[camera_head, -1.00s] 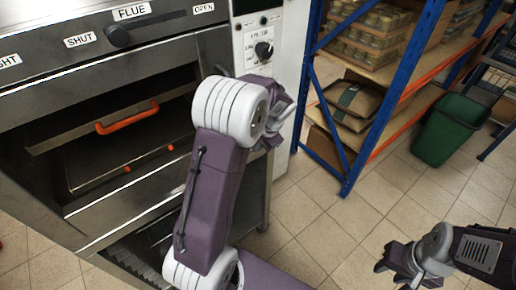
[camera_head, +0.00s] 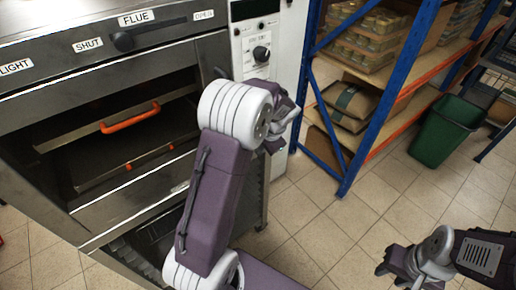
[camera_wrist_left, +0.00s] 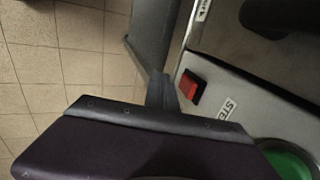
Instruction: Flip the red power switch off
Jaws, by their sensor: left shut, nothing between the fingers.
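The red power switch (camera_wrist_left: 190,85) shows in the left wrist view, a small red rocker in a dark frame on a grey metal panel. It does not show in the head view, where my left arm covers part of the oven's control panel (camera_head: 258,65). My left gripper (camera_head: 286,118) is shut and empty in front of the lower part of that panel. In the left wrist view its dark grey finger parts are just left of the switch; I cannot tell whether they touch it. My right gripper (camera_head: 393,270) hangs over the floor at lower right, away from the oven; its jaw opening is unclear.
The oven (camera_head: 60,70) has an orange handle (camera_head: 130,117) inside its opening. A green round part (camera_wrist_left: 290,163) is near the switch. A blue-framed shelf (camera_head: 362,120) stands right of the oven, with a green bin (camera_head: 445,130) beyond. Tiled floor between is clear.

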